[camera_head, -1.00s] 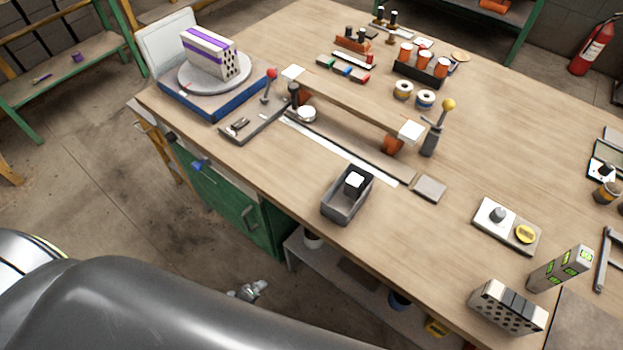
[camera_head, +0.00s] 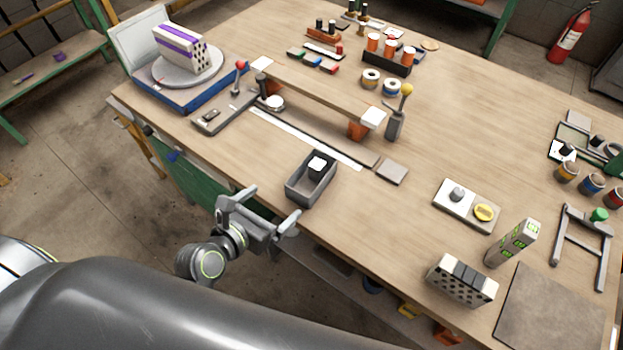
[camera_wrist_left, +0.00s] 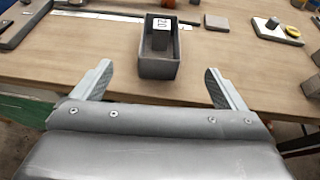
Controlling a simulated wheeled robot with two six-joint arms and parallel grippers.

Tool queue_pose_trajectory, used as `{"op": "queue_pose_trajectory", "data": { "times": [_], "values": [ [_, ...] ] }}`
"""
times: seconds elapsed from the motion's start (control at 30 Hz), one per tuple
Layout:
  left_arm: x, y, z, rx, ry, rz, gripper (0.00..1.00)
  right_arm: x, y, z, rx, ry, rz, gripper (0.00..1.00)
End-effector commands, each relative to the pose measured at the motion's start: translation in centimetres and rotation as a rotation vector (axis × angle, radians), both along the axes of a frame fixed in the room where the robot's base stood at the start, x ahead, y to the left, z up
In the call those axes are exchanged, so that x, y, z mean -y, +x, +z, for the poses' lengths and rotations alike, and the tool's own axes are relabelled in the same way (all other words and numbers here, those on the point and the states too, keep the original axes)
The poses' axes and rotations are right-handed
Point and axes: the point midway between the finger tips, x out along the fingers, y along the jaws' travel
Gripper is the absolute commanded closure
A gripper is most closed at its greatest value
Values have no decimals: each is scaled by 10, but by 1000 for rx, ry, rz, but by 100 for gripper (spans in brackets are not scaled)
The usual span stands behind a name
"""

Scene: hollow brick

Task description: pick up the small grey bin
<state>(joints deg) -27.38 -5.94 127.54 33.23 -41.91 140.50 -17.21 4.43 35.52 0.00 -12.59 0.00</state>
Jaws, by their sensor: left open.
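The small grey bin (camera_head: 297,188) sits upright near the front edge of the workbench. A dark block with a white top (camera_head: 317,166) stands inside it. My left gripper (camera_head: 266,207) is just off the bench's front edge, on the near side of the bin, open and empty. In the left wrist view the bin (camera_wrist_left: 158,68) is ahead, between the directions of the two spread fingers (camera_wrist_left: 158,88) and apart from them. My right gripper is not in view.
Beside the bin are a flat grey square (camera_head: 392,171), a long rail with a raised bar (camera_head: 315,91) and a white plate with a yellow knob (camera_head: 467,204). A perforated brick (camera_head: 462,281) stands at the right front. Bench (camera_head: 345,215) around the bin is bare.

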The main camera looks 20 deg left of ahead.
Motion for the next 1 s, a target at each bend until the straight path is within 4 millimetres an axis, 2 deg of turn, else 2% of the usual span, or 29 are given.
{"op": "queue_pose_trajectory", "data": {
  "times": [0.1, 0.43, 0.6, 0.83, 1.0],
  "values": [
    [7, 22, -8, 1, 0, -2, 6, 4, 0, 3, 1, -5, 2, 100],
    [22, 77, -32, 1, 4, -3, 6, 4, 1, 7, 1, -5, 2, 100],
    [26, 92, -39, 0, 5, -2, 6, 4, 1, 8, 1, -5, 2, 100],
    [30, 103, -44, -1, 5, -2, 6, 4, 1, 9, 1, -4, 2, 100],
    [38, 122, -52, -1, 6, -3, 6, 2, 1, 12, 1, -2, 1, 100]
  ]
}}
